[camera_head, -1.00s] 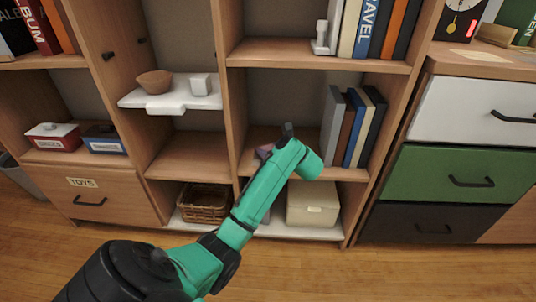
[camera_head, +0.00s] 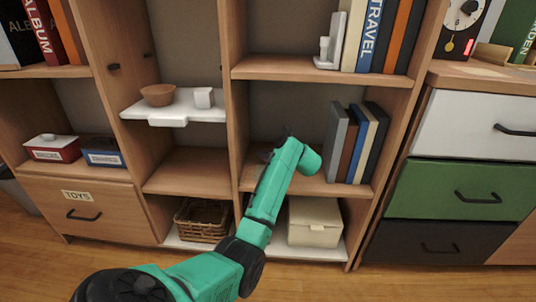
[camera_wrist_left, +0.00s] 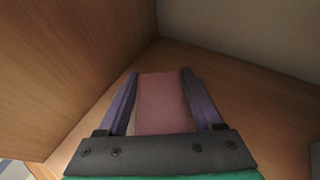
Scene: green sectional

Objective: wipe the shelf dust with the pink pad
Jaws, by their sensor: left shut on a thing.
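The pink pad (camera_wrist_left: 162,105) sits between the two purple fingers of my left gripper (camera_wrist_left: 160,75), which is shut on it. In the head view my teal left arm reaches into the middle compartment, left of the upright books, and its wrist mostly hides the gripper and pad. The shelf board (camera_head: 312,187) of that compartment also shows in the wrist view (camera_wrist_left: 240,105), under and beyond the pad, near the back corner. I cannot make out dust on it, nor tell whether the pad touches it. My right gripper is not in view.
Books (camera_head: 358,145) stand close to the right of my wrist. A wooden divider (camera_head: 230,120) bounds the left. A shelf with a white bookend (camera_head: 328,55) is above. A lidded box (camera_head: 313,222) and a wicker basket (camera_head: 203,220) sit below. A bowl (camera_head: 158,95) stands on a white shelf left.

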